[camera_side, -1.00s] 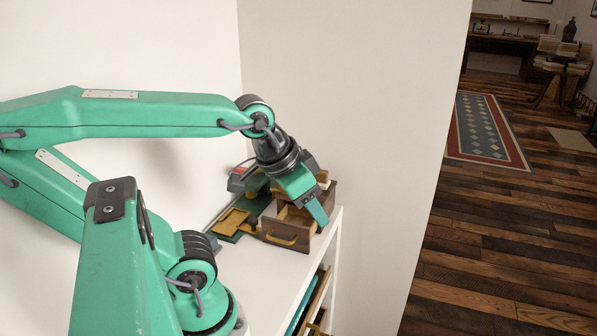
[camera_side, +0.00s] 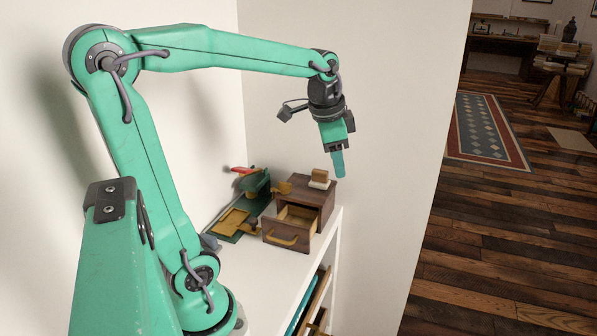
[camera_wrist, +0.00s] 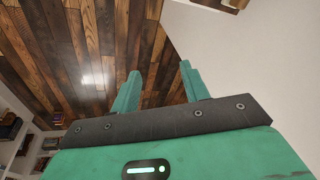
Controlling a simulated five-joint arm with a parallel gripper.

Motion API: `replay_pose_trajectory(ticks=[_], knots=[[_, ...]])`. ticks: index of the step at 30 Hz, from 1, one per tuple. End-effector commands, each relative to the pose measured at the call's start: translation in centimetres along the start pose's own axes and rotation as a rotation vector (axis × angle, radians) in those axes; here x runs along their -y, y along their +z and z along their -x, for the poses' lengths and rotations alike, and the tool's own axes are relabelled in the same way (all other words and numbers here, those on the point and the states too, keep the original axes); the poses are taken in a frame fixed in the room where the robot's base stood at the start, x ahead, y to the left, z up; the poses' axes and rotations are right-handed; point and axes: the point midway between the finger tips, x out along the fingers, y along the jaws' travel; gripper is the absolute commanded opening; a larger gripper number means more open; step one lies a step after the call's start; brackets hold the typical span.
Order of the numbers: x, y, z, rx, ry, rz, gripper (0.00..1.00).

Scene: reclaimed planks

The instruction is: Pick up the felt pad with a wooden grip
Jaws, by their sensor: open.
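The felt pad with a wooden grip (camera_side: 319,180) appears to be the small block with a brown top and pale underside. It rests on top of the dark wooden drawer box (camera_side: 327,190). My gripper (camera_side: 338,173) is raised in the air, just right of the pad in the side view, pointing down and apart from it. In the wrist view my gripper (camera_wrist: 160,72) has its two fingers spread with nothing between them. The pad does not show in the wrist view.
The white shelf top (camera_side: 270,275) is clear in front. A wall rises behind.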

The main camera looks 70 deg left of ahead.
Motion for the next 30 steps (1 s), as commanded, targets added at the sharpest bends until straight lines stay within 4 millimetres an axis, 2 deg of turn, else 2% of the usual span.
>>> replay_pose_trajectory(ticks=[1,10,21,26,30], knots=[[1.3,-0.3,-0.5,0.020,0.007,-0.020,0.45],[8.5,-0.8,-3.5,0.105,0.059,-0.176,0.45],[17.1,1.2,-8.5,0.171,0.160,-0.358,0.45],[19.4,2.4,-10.2,0.180,0.193,-0.412,0.45],[20.3,2.8,-10.8,0.183,0.208,-0.435,0.45]])
